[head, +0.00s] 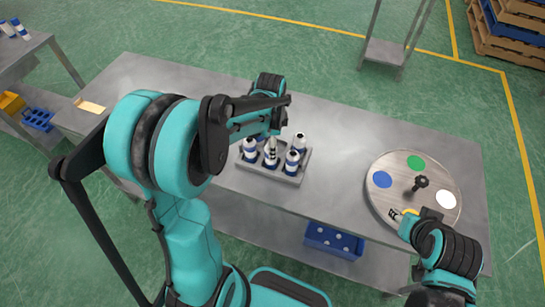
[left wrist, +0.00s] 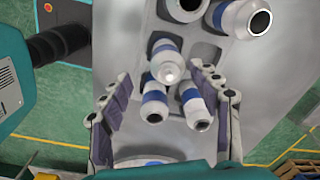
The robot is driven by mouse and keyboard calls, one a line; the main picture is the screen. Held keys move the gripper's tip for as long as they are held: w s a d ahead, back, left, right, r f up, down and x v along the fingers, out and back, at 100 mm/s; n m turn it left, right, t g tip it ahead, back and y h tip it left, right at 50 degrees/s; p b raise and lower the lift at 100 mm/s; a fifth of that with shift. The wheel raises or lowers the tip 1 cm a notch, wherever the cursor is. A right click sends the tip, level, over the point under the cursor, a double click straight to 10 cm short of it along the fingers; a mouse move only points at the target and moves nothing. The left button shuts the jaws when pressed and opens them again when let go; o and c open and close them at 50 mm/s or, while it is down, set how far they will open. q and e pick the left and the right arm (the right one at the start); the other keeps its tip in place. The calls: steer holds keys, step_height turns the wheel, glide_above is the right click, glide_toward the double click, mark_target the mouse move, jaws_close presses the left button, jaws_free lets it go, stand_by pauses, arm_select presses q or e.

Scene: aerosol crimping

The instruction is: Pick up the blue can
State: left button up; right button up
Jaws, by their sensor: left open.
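Several white cans with blue bands, one at the front left (head: 250,149) and one at the front right (head: 292,162), stand in a grey tray (head: 298,182) on the table. A middle can (head: 271,152) has a narrower pale top; a matching one shows in the left wrist view (left wrist: 166,64). My left gripper (left wrist: 160,82) is open over the tray, its padded fingers on either side of a few cans, including a left one (left wrist: 154,103) and a right one (left wrist: 196,106). The fingers partly overlap the tray's edge. My right gripper (head: 402,216) is at the turntable's front edge; its jaws are unclear.
A blue crate (head: 334,240) is on the lower shelf. The table (head: 345,125) is clear between tray and turntable.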

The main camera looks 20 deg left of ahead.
mark_target(271, 165)
arm_select(q)
steer(key=shift+w+a+f, duration=0.1)
steer(key=shift+w+f, duration=0.25)
steer(key=shift+f, duration=0.4)
steer(key=f, duration=0.2)
steer(key=f+b, duration=0.1)
steer(key=f, duration=0.2)
steer(key=f+b, duration=0.1)
steer(key=f, duration=0.1)
steer(key=shift+w+a+f, duration=0.1)
steer(key=shift+a+f, duration=0.1)
steer(key=shift+a, duration=0.05)
steer(key=c, duration=1.4)
